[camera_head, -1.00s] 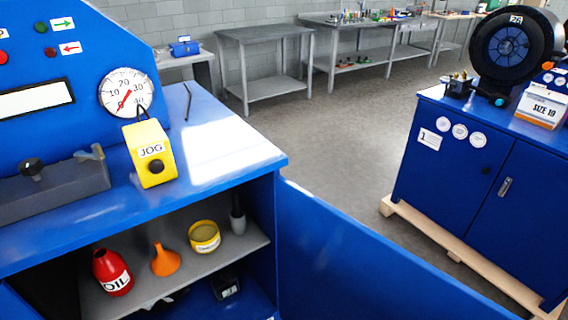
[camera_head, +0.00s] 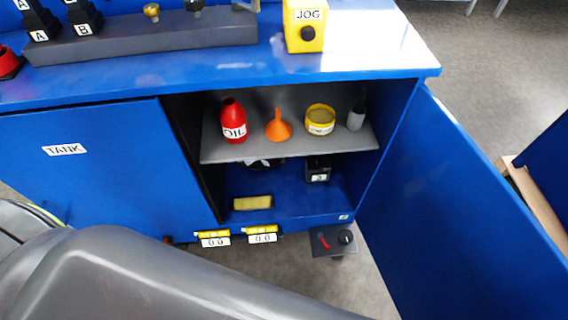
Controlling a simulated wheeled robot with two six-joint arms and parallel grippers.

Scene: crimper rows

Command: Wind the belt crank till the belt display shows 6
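Two small yellow-topped displays sit low at the cabinet's front edge. The left display (camera_head: 215,240) and the right display (camera_head: 262,236) both appear to read 0.0. I cannot tell which one is the belt display. A dark plate (camera_head: 333,242) with a red part and a black round knob sits low at the right end of the cabinet. It may hold a crank, but it is too small to be sure. Neither gripper shows. A large grey part of mine covers the lower left of the view.
The blue cabinet's right door (camera_head: 465,200) stands open to the right. The shelf (camera_head: 290,151) holds a red oil bottle (camera_head: 233,121), an orange funnel (camera_head: 278,126) and a yellow tin (camera_head: 320,120). A yellow block (camera_head: 253,202) lies below. A yellow JOG box (camera_head: 304,26) stands on top.

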